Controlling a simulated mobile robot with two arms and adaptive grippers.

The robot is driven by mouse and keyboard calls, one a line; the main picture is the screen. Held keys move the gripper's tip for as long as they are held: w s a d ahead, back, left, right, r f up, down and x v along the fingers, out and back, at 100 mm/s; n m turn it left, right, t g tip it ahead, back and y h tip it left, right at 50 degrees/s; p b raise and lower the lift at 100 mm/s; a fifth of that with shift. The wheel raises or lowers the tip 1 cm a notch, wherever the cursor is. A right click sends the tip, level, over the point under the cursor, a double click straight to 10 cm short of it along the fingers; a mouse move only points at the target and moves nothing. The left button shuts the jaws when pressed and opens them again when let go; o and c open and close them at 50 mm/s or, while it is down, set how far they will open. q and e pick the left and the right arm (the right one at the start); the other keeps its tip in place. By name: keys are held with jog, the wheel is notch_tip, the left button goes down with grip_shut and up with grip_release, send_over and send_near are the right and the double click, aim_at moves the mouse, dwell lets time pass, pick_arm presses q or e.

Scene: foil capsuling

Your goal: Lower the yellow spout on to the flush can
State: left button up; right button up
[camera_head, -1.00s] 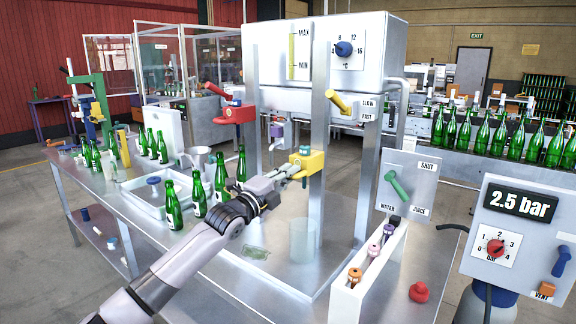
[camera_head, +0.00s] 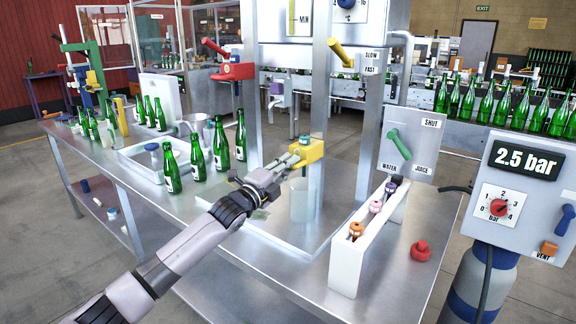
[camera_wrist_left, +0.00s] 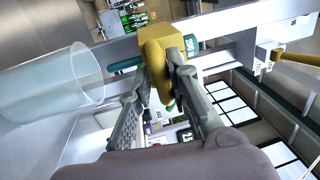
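The yellow spout (camera_head: 311,152), a block with a teal knob on top, is on the metal post of the filling machine. A clear can (camera_head: 302,203), which I take for the flush can, stands upright on the tray below it, with a small gap between. My left gripper (camera_head: 289,164) reaches in from the left at the spout. In the left wrist view my fingers (camera_wrist_left: 160,85) lie on both sides of the spout's yellow arm (camera_wrist_left: 154,57) and appear closed on it. The clear can also shows there (camera_wrist_left: 60,82), at the left. My right gripper is not in view.
Several green bottles (camera_head: 170,167) stand on the bench to the left. A white rack (camera_head: 347,262) with small stoppers and a red knob (camera_head: 420,251) are at the right. A red fitting (camera_head: 231,71) with a lever is on the other post.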

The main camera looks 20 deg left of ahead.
pick_arm(q)
jog(key=o, duration=0.4)
jog(key=shift+f, duration=0.35)
jog(key=shift+r, duration=0.1)
jog(key=shift+r, duration=0.1)
jog(key=v, duration=1.2)
